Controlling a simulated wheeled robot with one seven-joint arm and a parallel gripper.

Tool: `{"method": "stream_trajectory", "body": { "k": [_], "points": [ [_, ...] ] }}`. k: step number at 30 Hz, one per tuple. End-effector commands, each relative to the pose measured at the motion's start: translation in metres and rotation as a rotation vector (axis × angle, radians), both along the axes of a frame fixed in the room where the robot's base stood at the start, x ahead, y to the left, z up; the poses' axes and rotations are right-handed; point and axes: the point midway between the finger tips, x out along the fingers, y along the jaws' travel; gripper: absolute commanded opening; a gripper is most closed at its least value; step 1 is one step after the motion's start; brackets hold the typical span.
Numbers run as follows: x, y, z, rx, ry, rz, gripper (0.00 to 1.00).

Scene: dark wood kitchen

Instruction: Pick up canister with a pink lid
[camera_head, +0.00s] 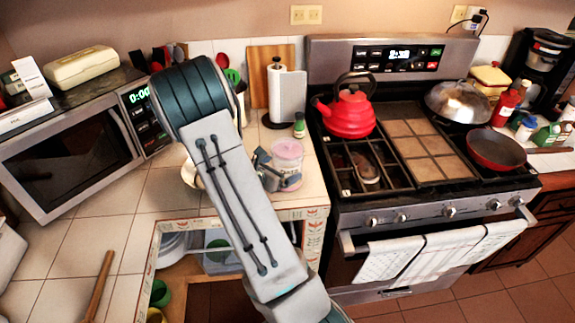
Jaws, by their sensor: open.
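The canister with a pink lid (287,151) stands upright on the tiled counter, left of the stove. Its body is pale, with lettering on the front. My arm reaches across the middle of the view, and my gripper (275,172) is low at the canister's left front side. The gripper is open, and its fingers overlap the canister's lower left in the picture. I cannot tell whether they touch it or stand around it. My arm hides part of the counter and most of the gripper's base.
A small green-capped bottle (299,126) and a paper towel roll (287,95) stand behind the canister. The stove (390,200) with a red kettle (351,112) is to the right. A microwave (70,150) is at the left. An open cabinet (182,268) lies below the counter.

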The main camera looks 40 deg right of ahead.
Motion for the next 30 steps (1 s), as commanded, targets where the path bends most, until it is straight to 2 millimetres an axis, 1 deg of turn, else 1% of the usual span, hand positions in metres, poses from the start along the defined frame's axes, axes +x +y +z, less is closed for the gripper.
{"method": "stream_trajectory", "body": {
  "k": [1, 3, 6, 14, 15, 17, 18, 20, 21, 30],
  "points": [
    [0.0, -0.007, 0.0, 0.001, 0.002, -0.004, 1.0],
    [0.003, -0.015, -0.004, 0.001, 0.002, -0.001, 1.0],
    [0.005, -0.022, -0.008, 0.0, 0.001, -0.002, 1.0],
    [0.006, -0.024, -0.01, 0.0, -0.001, 0.0, 1.0],
    [0.006, -0.024, -0.01, 0.0, -0.001, 0.0, 0.97],
    [0.006, -0.024, -0.01, 0.0, -0.001, 0.0, 0.81],
    [0.006, -0.024, -0.01, 0.0, -0.001, 0.0, 0.69],
    [0.006, -0.024, -0.01, 0.0, -0.001, 0.0, 0.53],
    [0.006, -0.024, -0.009, -0.002, -0.002, -0.001, 0.48],
    [0.006, -0.024, -0.008, -0.002, -0.002, -0.001, 0.48]
  ]
}}
